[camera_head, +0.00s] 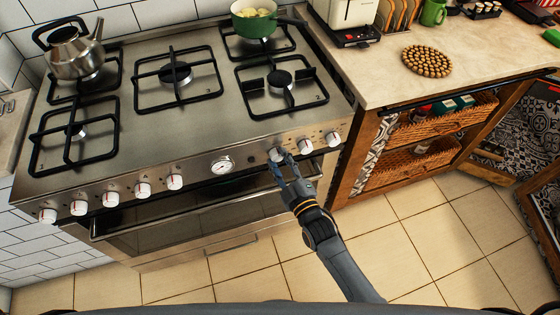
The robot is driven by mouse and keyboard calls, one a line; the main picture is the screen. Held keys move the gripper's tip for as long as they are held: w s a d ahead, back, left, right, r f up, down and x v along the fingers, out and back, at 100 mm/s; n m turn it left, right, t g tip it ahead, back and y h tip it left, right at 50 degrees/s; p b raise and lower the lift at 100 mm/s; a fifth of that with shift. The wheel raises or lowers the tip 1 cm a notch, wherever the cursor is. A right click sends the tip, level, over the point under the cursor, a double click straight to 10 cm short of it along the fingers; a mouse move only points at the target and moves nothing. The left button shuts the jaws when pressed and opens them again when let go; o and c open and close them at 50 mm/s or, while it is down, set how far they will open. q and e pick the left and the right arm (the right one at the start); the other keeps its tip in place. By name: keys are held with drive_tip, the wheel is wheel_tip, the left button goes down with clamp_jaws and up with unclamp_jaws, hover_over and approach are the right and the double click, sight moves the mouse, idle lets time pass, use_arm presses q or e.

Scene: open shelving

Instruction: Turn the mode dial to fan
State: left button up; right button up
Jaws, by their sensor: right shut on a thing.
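A steel stove (215,120) has a row of white dials along its front panel. My right gripper (281,163) comes up from below and is shut on a white dial (276,155), the first one right of the round gauge. The fingers cover part of this dial. The mode markings are too small to read, so I cannot tell which setting it points to. Two more white dials, a middle one (305,146) and an end one (333,138), sit to its right, clear of the gripper. My left gripper is not in view.
A round gauge (221,165) and several dials lie to the left. The oven door (190,217) is below. A kettle (75,52) and a green pot (254,20) stand on the burners. A counter (385,75) and wicker baskets (412,170) are on the right. The tiled floor (420,235) is clear.

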drive_tip(key=m+t+b, duration=0.1)
drive_tip(key=m, duration=0.5)
drive_tip(key=shift+f, duration=0.2)
drive_tip(key=m, duration=0.3)
drive_tip(key=m+b, duration=0.1)
drive_tip(key=m, duration=0.2)
drive_tip(key=shift+t+h, duration=0.3)
drive_tip(key=shift+h, duration=0.1)
drive_tip(key=m, duration=0.6)
drive_tip(key=shift+f+m+h+b, duration=0.1)
drive_tip(key=shift+m+h+b, duration=0.2)
drive_tip(key=shift+h+b, duration=0.1)
drive_tip(key=m+h, duration=0.1)
drive_tip(key=m, duration=0.4)
drive_tip(key=shift+t+b, duration=0.3)
drive_tip(key=shift+m, duration=0.5)
drive_tip(key=o, duration=1.2)
